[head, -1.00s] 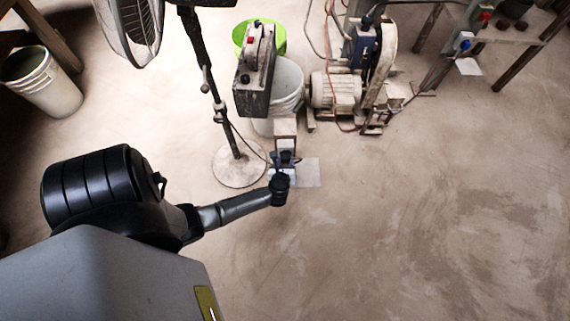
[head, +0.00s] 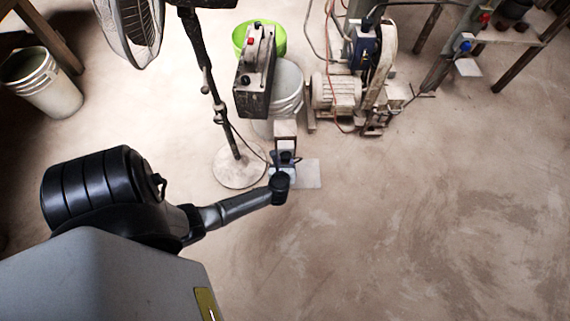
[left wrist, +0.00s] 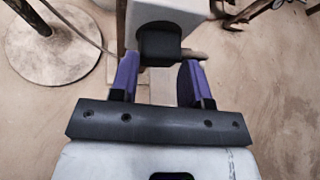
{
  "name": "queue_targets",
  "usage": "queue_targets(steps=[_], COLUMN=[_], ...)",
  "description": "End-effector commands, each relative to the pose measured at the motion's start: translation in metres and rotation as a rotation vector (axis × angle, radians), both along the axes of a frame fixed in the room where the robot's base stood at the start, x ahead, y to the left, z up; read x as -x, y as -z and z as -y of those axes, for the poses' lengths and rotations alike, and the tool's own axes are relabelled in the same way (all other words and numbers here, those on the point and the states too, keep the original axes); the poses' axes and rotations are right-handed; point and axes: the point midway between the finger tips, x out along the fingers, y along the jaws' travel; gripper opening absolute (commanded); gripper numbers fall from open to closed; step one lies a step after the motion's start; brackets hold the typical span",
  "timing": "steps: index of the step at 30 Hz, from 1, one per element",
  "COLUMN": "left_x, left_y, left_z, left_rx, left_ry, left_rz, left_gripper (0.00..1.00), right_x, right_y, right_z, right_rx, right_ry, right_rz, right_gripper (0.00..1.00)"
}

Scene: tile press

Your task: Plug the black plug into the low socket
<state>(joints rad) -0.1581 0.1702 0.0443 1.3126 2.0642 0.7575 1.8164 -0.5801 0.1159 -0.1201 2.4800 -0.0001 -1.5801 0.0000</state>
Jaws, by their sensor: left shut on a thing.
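The black plug (left wrist: 158,44) is between the two purple fingers of my left gripper (left wrist: 158,68) in the left wrist view. The plug lies against or just in front of the pale box on a post (left wrist: 175,12); I cannot tell whether it is seated. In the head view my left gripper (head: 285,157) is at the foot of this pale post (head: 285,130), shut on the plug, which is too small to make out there. The low socket's opening is not visible; the plug and fingers may cover it. My right gripper is not in view.
The fan stand's round base (head: 239,167) is close left of the gripper. A white bucket (head: 288,90) and a motor machine (head: 335,92) stand behind. A flat pale plate (head: 307,173) lies on the floor beside the gripper. The floor at right is clear.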

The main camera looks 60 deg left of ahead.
Motion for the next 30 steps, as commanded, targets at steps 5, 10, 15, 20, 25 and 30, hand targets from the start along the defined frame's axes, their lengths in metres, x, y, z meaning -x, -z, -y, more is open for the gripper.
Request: queue_targets(steps=[5, 10, 15, 20, 25, 30], left_x=[-0.0001, -0.0001, 0.0001, 0.0014, 0.0032, 0.0036], left_y=[-0.0004, -0.0004, -0.0003, -0.0003, 0.0000, 0.0000], left_z=[-0.0003, -0.0003, 0.0001, 0.0023, 0.0060, 0.0069], left_rx=[-0.001, -0.001, -0.001, 0.000, 0.000, 0.000], left_ry=[0.000, 0.000, 0.000, -0.001, -0.001, -0.001], left_rz=[0.001, 0.001, 0.001, 0.001, 0.000, 0.000], left_gripper=[0.19, 0.19, 0.19, 0.19, 0.19, 0.19], right_x=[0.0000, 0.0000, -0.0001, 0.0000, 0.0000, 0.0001], right_y=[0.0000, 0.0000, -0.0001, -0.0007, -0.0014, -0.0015], right_z=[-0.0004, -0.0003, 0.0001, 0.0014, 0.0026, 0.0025], right_rx=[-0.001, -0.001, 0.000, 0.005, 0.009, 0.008], right_ry=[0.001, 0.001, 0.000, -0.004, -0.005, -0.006], right_rz=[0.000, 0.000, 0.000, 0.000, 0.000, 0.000], right_gripper=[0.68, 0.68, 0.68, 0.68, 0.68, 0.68])
